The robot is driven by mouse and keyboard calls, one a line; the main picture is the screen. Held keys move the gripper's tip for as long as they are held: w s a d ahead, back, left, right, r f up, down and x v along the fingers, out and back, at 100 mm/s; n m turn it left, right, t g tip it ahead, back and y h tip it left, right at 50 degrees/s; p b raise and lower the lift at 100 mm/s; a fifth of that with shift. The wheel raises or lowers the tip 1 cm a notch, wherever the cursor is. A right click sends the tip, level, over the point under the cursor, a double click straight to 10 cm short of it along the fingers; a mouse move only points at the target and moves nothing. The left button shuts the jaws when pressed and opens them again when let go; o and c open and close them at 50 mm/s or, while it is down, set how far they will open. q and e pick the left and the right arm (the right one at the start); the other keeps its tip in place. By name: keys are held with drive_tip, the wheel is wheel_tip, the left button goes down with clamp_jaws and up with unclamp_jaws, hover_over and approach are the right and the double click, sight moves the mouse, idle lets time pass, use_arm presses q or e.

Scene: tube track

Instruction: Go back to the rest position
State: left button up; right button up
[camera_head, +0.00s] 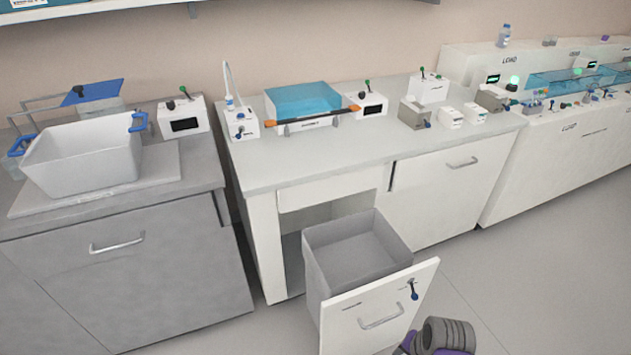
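Neither of my grippers shows in the head view. A grey ribbed part with purple pieces shows at the bottom edge, right of the open drawer. It looks like part of one of my arms, and no fingertips can be seen on it. An open drawer (369,317) is pulled out from under the middle bench, with a deep grey bin (345,262) in it that looks empty. A small blue-tipped lever sits on the drawer's front panel.
A white basin (85,165) with blue handles sits on the left counter. The middle bench (290,168) holds a blue-lidded bath (303,100) and several small devices. Its front area is clear. The floor to the right is free; the open drawer juts out over the floor.

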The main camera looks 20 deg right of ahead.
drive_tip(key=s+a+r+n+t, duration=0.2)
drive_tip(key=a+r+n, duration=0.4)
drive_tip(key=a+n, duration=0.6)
use_arm(q)
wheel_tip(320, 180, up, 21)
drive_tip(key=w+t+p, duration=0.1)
drive_tip(key=p, duration=1.7)
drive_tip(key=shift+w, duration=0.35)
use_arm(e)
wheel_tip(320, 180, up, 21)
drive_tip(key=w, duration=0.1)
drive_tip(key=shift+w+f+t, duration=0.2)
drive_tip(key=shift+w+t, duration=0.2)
